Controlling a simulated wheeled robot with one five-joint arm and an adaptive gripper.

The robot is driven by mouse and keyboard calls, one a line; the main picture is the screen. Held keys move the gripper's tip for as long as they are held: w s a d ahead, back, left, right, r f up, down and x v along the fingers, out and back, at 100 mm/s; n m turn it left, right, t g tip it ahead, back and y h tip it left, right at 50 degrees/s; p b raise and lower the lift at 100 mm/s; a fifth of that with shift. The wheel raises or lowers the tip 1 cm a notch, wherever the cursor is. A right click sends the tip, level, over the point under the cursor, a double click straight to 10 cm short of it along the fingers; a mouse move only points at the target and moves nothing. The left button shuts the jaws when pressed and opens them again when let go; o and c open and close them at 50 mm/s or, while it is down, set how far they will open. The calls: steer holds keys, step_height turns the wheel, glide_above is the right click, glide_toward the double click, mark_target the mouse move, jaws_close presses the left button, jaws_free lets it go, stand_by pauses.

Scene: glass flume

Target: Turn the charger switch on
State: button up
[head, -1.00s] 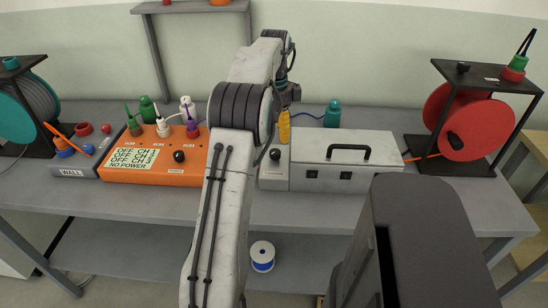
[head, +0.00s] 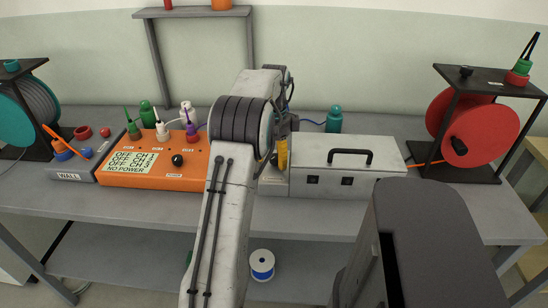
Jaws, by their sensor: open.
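A small pale grey unit (head: 273,188) stands on the bench, against the left end of a grey case with a black handle (head: 350,157). No name that I can read marks either as the charger. The black knob on top of the small unit is hidden now behind my arm and gripper. My gripper (head: 282,155), with a yellow part showing, points down over this unit. It is open and mostly hidden by my forearm. I cannot tell whether it touches the knob. The case front has two black sockets or switches (head: 313,180).
An orange box (head: 190,181) to the left has a black knob and a display reading OFF and NO POWER. A grey WALL box (head: 72,176) is beside it. A teal reel (head: 12,108) and red reel (head: 470,130) stand at the bench ends. A teal bottle (head: 333,119) is behind the case.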

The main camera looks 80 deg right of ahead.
jaws_close()
stand_by(0.6)
